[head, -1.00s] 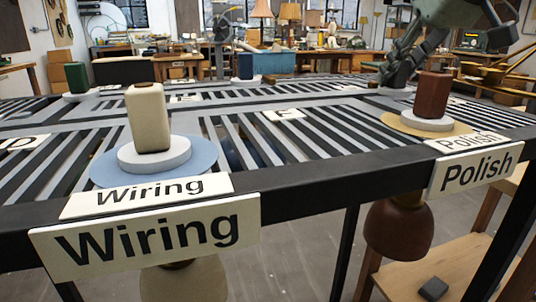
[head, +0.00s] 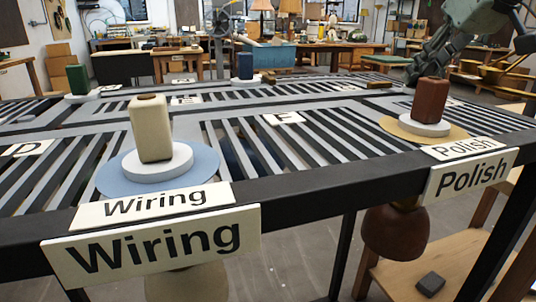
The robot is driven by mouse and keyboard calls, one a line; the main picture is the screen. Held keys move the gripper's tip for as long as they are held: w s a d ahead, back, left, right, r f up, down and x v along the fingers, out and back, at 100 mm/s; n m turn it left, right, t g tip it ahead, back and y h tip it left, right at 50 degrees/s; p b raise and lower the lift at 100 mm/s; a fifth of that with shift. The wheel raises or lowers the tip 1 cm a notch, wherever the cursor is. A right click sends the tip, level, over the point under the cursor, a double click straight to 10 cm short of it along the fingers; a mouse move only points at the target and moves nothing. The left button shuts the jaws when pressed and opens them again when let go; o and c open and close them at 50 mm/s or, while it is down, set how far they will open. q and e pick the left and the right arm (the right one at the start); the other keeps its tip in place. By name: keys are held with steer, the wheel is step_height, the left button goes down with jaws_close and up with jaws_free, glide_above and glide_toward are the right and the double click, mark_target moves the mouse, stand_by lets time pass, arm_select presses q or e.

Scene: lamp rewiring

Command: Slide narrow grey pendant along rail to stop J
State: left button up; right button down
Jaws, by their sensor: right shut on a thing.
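My right gripper (head: 413,74) is at the upper right, reaching down to the far side of the slotted rail table (head: 290,185), behind the red-brown block. It is shut on a dark grey block, which looks like the top of the narrow grey pendant. The fingers and the red-brown block hide most of it, and its lower part is not visible. No label reading J can be made out. My left gripper is not in view.
A cream block (head: 150,130) stands on a blue disc at the Wiring sign (head: 150,245). The red-brown block (head: 431,98) stands at the Polish sign (head: 470,175), close to my right gripper. Green (head: 77,78) and dark blue (head: 245,66) blocks stand farther back.

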steer(key=c, duration=1.3)
jaws_free()
steer(key=shift+o, duration=0.2)
steer(key=shift+f, duration=0.1)
steer(key=v, duration=1.2)
